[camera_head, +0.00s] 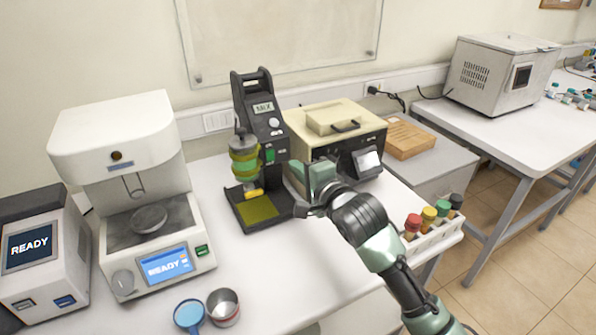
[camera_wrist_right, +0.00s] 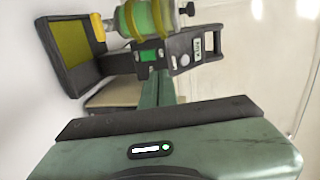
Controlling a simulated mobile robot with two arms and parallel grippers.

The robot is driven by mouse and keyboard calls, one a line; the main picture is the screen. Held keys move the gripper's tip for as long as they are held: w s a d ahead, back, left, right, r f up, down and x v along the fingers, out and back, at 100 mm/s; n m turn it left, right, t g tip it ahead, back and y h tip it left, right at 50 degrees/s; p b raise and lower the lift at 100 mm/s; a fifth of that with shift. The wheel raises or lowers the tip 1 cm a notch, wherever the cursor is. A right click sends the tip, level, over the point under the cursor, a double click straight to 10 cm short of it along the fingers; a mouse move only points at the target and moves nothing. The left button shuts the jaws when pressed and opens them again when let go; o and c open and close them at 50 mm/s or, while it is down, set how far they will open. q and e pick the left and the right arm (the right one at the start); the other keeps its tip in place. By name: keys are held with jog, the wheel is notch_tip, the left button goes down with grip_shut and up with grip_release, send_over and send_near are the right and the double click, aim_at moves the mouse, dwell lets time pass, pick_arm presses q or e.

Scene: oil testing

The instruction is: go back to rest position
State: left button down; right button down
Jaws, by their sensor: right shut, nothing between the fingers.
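My right gripper (camera_head: 294,172) is shut and empty, just right of the black test device (camera_head: 268,124) on the white table. In the right wrist view, its closed fingers (camera_wrist_right: 157,84) point toward the device's green button (camera_wrist_right: 147,55); I cannot tell whether they touch it. The device has a small display and a green-and-yellow cylinder (camera_head: 244,160) on its left, above a tray with a yellow-green floor (camera_head: 258,208). My right arm reaches in from the lower right. My left gripper is not in view.
Left stand a white machine (camera_head: 115,135) and another unit (camera_head: 40,255), both showing READY. A blue-filled dish (camera_head: 189,315) and a metal cup (camera_head: 223,306) sit at the front. A beige box machine (camera_head: 335,125) stands behind my gripper. A rack of coloured-cap bottles (camera_head: 432,235) is close to my right forearm.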

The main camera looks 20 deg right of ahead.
jog(key=shift+s, duration=0.15)
jog(key=s+f+n+g+h, duration=0.1)
jog(key=s+f+n+g, duration=0.55)
jog(key=s+f, duration=0.85)
jog(key=s+d+f+n+g+h, duration=0.1)
jog(key=s+d+f+n+g, duration=0.15)
jog(key=s+f+n, duration=0.65)
jog(key=s+d+f+n+g+h, duration=0.1)
jog(key=s+f+n+g, duration=0.15)
jog(key=s, duration=1.15)
notch_tip(320, 180, down, 25)
jog(key=g+b, duration=0.2)
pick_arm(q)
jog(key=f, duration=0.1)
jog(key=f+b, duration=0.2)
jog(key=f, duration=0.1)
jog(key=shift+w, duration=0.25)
pick_arm(e)
jog(key=s+d+f+g, duration=0.1)
jog(key=s+d+f, duration=0.1)
jog(key=s+f, duration=1.6)
notch_tip(320, 180, down, 2)
jog(key=shift+d+f, duration=0.2)
jog(key=shift+d, duration=0.15)
